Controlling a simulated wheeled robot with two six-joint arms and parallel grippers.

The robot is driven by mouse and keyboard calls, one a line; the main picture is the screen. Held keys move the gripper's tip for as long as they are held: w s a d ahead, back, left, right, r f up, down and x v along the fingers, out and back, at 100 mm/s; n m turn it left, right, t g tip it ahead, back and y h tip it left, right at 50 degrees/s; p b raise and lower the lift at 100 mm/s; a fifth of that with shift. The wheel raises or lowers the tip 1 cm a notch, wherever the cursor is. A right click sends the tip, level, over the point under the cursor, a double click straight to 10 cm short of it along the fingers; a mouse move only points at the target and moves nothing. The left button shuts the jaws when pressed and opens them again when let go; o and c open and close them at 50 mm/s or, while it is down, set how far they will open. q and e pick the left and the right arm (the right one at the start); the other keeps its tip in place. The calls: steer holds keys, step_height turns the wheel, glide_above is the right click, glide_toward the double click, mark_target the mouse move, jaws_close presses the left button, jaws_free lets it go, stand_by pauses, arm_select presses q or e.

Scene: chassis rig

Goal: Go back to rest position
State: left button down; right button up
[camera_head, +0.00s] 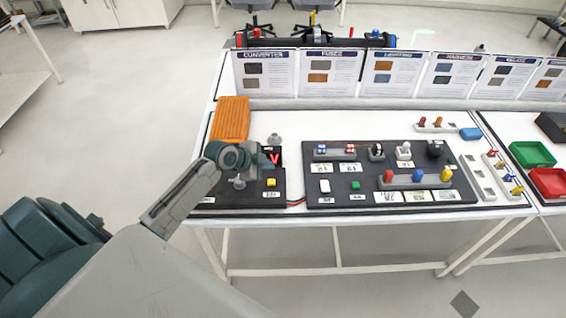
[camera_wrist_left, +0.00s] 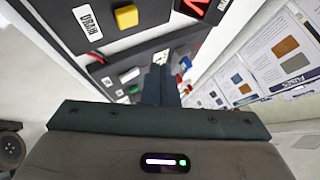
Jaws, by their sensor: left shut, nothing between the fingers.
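My left gripper (camera_head: 258,161) hangs over the left end of the table, above the small black panel (camera_head: 273,195) with the yellow button (camera_head: 271,183). In the left wrist view its two dark fingers (camera_wrist_left: 160,84) are together, with nothing between them. The yellow button also shows in the left wrist view (camera_wrist_left: 126,17), beside a label reading DRAIN. The gripper hides part of the small panel and its red display (camera_head: 274,159). My right gripper is in neither view.
A large black panel (camera_head: 345,183) with switches, buttons and plugs lies to the right. An orange block (camera_head: 231,119) lies behind the gripper. Upright cards (camera_head: 330,75) line the back. Green (camera_head: 532,154) and red (camera_head: 548,182) bins stand at far right.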

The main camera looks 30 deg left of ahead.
arm_select(q)
steer(key=shift+n+g, duration=0.5)
steer(key=shift+n, duration=0.3)
steer(key=s+d+f, duration=0.1)
steer(key=s, duration=0.1)
steer(key=s+d, duration=0.1)
steer(key=s, duration=0.1)
steer(key=s+d+f, duration=0.1)
steer(key=d, duration=0.1)
steer(key=shift+s+d+f, duration=0.1)
steer(key=shift+s+f, duration=0.2)
steer(key=shift+s, duration=0.1)
steer(key=s+d+r+n+g+y, duration=0.25)
steer(key=s+n, duration=0.35)
steer(key=s, duration=0.7)
steer(key=s+d+r+n+g+y, duration=0.1)
steer(key=s+d+n+y, duration=0.3)
steer(key=s, duration=0.9)
steer(key=a+f+n+g+h+b, duration=0.1)
steer(key=a+f, duration=0.1)
steer(key=f, duration=1.4)
steer(key=a+f+g+h+b, duration=0.1)
steer(key=a+f, duration=0.1)
steer(key=f, duration=1.5)
steer(key=s+a+f+b, duration=0.1)
steer(key=s+f, duration=1.7)
steer(key=f, duration=0.1)
steer(key=shift+f+n+g, duration=0.3)
steer(key=shift+f+g, duration=0.05)
